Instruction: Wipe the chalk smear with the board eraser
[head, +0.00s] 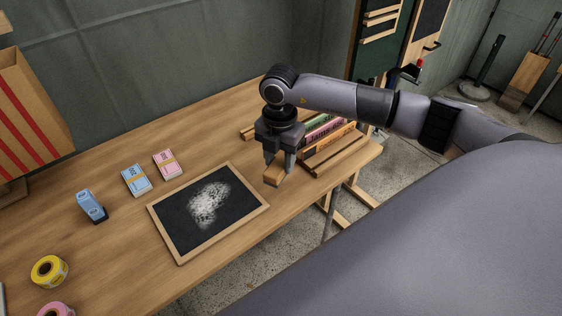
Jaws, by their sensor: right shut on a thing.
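A framed chalkboard (172,219) lies flat on the wooden table. A white chalk smear (208,203) covers the middle of its dark surface. My right gripper (278,171) points down to the right of the board, near the table's front edge. It is shut on the board eraser (273,176), a small wood-coloured block between its fingers. The eraser is beside the board's right corner, apart from the smear. Whether it touches the table I cannot tell. My left gripper is not in view.
A wooden rack (341,152) with several coloured items stands right of my gripper. Blue (137,180) and pink (168,164) ticket pads lie behind the board. A blue stamp-like object (91,205) and a yellow tape roll (49,271) are at left. A red-striped box (28,110) stands at the back left.

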